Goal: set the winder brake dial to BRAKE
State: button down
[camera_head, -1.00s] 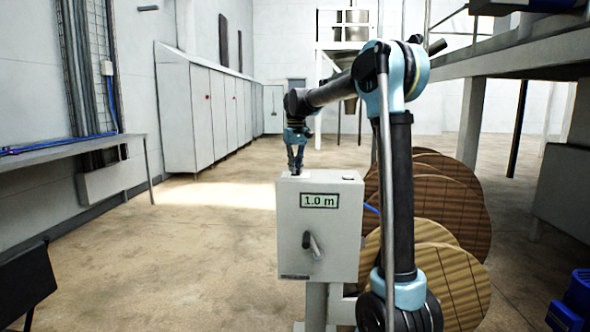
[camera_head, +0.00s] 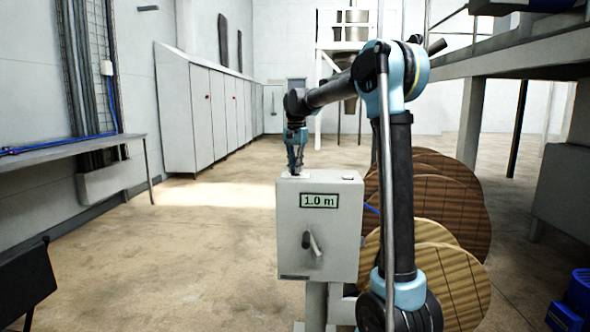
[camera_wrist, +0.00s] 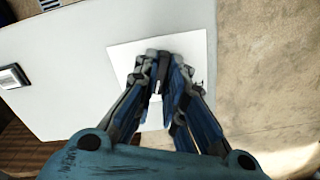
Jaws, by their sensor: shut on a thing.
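My gripper (camera_head: 295,170) points straight down onto the top of the grey control box (camera_head: 345,230). In the wrist view my gripper (camera_wrist: 163,68) is shut over the middle of a white square plate (camera_wrist: 125,55) on that top. A small pale part of the dial (camera_wrist: 158,88) shows between the fingers; the rest is hidden by them. Small dark marks show at the plate's right edge, too small to read. The dial's setting cannot be told.
The box front has a display (camera_head: 319,201) reading 1.0 m and a lever (camera_head: 314,243) below it. Wooden reels (camera_head: 455,210) stand behind at right. A bench (camera_head: 75,152) and cabinets (camera_head: 205,115) line the left. The floor between is clear.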

jog(key=shift+m, duration=1.1)
jog(key=c, duration=1.7)
grip_release()
jog(key=shift+o, duration=0.2)
notch_tip(320, 180, up, 12)
